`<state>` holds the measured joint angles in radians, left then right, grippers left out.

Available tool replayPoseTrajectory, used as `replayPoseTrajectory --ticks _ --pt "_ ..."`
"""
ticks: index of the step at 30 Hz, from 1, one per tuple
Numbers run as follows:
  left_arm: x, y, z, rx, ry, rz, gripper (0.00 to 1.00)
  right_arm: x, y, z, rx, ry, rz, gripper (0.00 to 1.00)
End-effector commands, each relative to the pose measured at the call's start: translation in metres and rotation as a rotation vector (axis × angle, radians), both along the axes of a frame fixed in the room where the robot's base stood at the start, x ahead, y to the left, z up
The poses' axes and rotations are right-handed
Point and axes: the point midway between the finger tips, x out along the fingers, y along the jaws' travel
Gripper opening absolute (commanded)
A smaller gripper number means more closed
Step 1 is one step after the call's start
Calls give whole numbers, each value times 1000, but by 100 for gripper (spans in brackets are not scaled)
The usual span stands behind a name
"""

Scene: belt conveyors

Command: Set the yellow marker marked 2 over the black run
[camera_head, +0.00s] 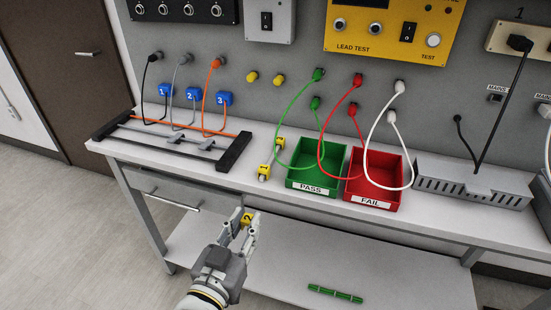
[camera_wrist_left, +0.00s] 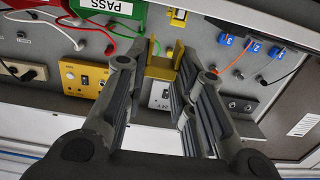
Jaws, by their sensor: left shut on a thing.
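A yellow marker (camera_head: 247,218) is between the fingertips of my left gripper (camera_head: 246,221), which is shut on it in front of the bench edge. It carries a dark figure, too small to read surely. In the left wrist view, the marker (camera_wrist_left: 160,66) sits between the fingers of my left gripper (camera_wrist_left: 163,75). A black cable (camera_head: 147,76) hangs from the panel past blue tag 1 (camera_head: 164,90) to the rack (camera_head: 235,152) at the bench's left. Grey and orange cables run by tags 2 and 3. My right gripper is not in view.
Two more yellow markers (camera_head: 264,172) stand left of the green PASS bin (camera_head: 315,187). The red FAIL bin (camera_head: 374,190) is beside it. Cable loops hang over both bins. A grey slotted tray (camera_head: 470,186) is at right. The bench front between rack and markers is clear.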

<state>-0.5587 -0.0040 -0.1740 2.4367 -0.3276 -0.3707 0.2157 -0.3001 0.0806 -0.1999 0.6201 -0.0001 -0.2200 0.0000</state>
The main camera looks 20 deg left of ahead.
Motion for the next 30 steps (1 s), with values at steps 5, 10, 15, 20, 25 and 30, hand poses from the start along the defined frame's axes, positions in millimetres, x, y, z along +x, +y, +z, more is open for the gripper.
replayPoseTrajectory --ticks 5,10,15,20,25,30 --pt "33 -9 19 3 -9 -21 12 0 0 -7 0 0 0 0" --pt "59 -14 40 3 -8 -31 12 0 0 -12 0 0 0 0" --pt "81 -18 64 2 -8 -32 12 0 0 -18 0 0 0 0" --pt "97 -19 86 3 -7 -23 12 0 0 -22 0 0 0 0" --pt "106 -17 103 1 -3 -10 12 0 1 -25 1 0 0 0" --pt "109 -17 111 0 0 -2 12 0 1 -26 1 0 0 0"
